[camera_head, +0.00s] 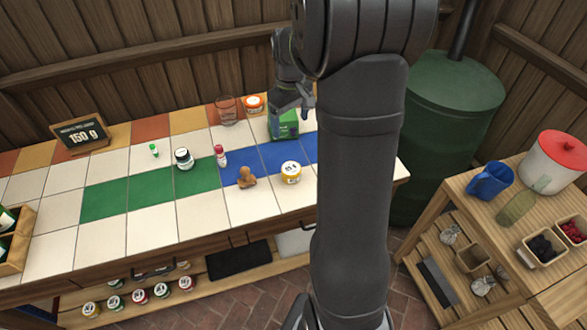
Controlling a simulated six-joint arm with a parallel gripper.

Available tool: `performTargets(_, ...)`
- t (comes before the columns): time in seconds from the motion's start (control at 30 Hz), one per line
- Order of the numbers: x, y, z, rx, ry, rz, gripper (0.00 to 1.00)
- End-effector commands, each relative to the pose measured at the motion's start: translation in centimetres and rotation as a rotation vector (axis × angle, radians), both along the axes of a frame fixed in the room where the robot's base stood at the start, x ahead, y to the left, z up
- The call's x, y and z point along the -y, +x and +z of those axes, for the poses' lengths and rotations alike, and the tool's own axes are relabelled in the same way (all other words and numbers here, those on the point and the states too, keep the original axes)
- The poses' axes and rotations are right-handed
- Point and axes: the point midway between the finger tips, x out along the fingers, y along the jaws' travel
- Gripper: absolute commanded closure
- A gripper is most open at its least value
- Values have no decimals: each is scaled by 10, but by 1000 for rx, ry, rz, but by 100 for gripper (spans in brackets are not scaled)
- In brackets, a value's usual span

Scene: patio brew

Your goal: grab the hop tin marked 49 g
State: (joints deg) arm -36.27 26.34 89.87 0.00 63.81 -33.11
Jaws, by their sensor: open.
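Several small tins stand on the tiled bench: a yellow-rimmed tin (291,173) on the blue tiles' front edge, a dark-lidded tin (184,159) on the green tiles, and an orange tin (254,104) at the back. More tins (140,297) with coloured rims stand on the shelf below. Their marks are too small to read, so I cannot tell which says 49 g. My gripper (291,106) is open over the back of the bench, above and in front of a green box (285,125). It looks empty. My arm hides the bench's right part.
A sign (82,136) reads 150 g. A glass (227,111), a red-capped bottle (220,156), a brown knobbly object (246,178) and a small green-capped vial (154,150) stand on the bench. The front-left white tiles are clear. A side table (490,207) stands right.

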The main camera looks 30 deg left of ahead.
Motion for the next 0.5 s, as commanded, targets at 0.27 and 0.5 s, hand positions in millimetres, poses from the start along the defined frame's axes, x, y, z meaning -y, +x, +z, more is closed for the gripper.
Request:
performTargets(0.27, 1, -1, -28, -1, 0, 260, 18)
performTargets(0.5, 1, -1, -67, -4, -3, 273, 18)
